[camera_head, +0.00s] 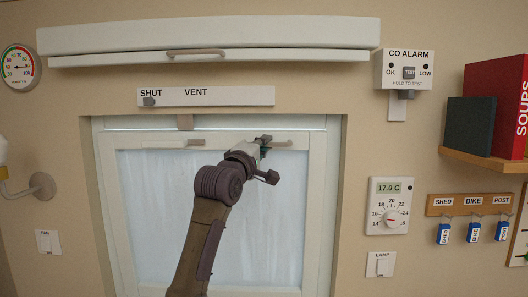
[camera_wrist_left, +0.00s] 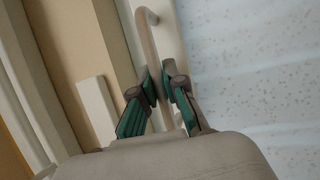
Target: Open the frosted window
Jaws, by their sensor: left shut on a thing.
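The frosted window (camera_head: 150,200) is a pale pane in a white frame, set into a recess in the beige wall. It looks closed in the head view. Its pane also shows at the right of the left wrist view (camera_wrist_left: 250,80). My left gripper (camera_head: 265,145) is at the top rail of the window. Its green-padded fingers (camera_wrist_left: 158,92) are shut on the window handle (camera_wrist_left: 146,40), a thin bar that passes between them. The right end of the handle (camera_head: 284,143) shows in the head view. My left arm hides part of the pane. My right gripper is out of view.
Above the window are a SHUT/VENT strip (camera_head: 235,96), with its knob (camera_head: 149,101) at SHUT, and a white panel with a handle (camera_head: 197,52). A thermostat (camera_head: 389,205), CO alarm (camera_head: 404,70), key rack (camera_head: 470,204) and shelf (camera_head: 490,160) are at the right.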

